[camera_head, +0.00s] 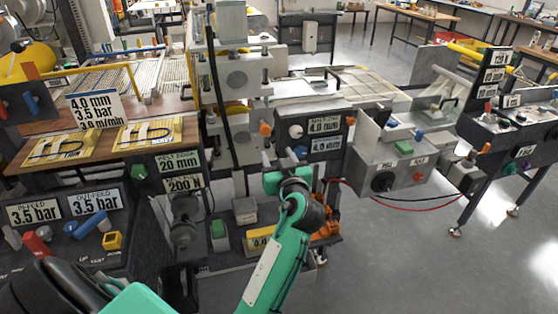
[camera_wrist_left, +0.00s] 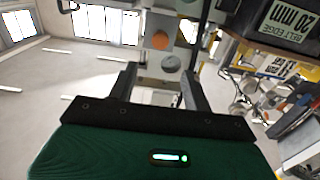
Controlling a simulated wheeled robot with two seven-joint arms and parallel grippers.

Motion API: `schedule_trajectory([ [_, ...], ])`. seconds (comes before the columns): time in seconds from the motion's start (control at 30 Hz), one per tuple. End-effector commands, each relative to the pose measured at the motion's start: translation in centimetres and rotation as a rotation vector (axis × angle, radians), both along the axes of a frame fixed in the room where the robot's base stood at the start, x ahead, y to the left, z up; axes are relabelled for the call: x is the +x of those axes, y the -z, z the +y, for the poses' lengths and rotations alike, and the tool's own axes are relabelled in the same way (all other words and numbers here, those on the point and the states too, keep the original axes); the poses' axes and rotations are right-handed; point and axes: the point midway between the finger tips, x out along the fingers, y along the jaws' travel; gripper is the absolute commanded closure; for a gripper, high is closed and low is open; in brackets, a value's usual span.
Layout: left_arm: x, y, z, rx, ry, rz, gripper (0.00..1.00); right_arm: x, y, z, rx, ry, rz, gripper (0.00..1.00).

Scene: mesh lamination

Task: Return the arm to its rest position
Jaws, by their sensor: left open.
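My left arm, green with dark joints, reaches from the bottom of the head view up to the front of the laminating machine (camera_head: 238,75). My left gripper (camera_head: 280,172) is at its far end, low in front of the machine's panel. In the left wrist view the two dark fingers of the left gripper (camera_wrist_left: 160,82) stand apart with nothing held between them. An orange knob (camera_wrist_left: 160,40) and a grey round knob (camera_wrist_left: 171,62) show beyond the fingertips; I cannot tell how far off they are. My right gripper is not in view.
A control box (camera_head: 395,165) with a black knob stands right of my gripper, red and black cables below it. The panel with the 20 mm display (camera_head: 180,163) is on the left. The grey floor (camera_head: 430,265) at lower right is clear.

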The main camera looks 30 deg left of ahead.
Motion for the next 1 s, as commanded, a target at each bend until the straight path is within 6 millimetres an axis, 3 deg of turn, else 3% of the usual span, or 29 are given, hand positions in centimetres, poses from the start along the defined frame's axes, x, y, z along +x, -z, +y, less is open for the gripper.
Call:
schedule_trajectory([
  [0.5, 0.0, 0.0, 0.0, -0.001, 0.0, 0.001, 0.5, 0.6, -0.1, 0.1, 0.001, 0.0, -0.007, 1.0],
  [0.6, -0.4, 0.9, 0.0, -0.01, 0.006, 0.025, 0.5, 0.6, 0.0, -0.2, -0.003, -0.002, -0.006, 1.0],
  [0.67, -1.2, 2.3, 0.1, -0.027, 0.017, 0.067, 0.5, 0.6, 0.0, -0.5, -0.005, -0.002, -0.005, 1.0],
  [0.77, -3.3, 6.1, -0.1, -0.076, 0.057, 0.188, 0.5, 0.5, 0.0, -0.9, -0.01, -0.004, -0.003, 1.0],
  [1.0, -12.1, 16.7, -2.9, -0.22, 0.265, 0.61, 0.5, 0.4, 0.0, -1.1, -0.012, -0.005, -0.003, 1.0],
])
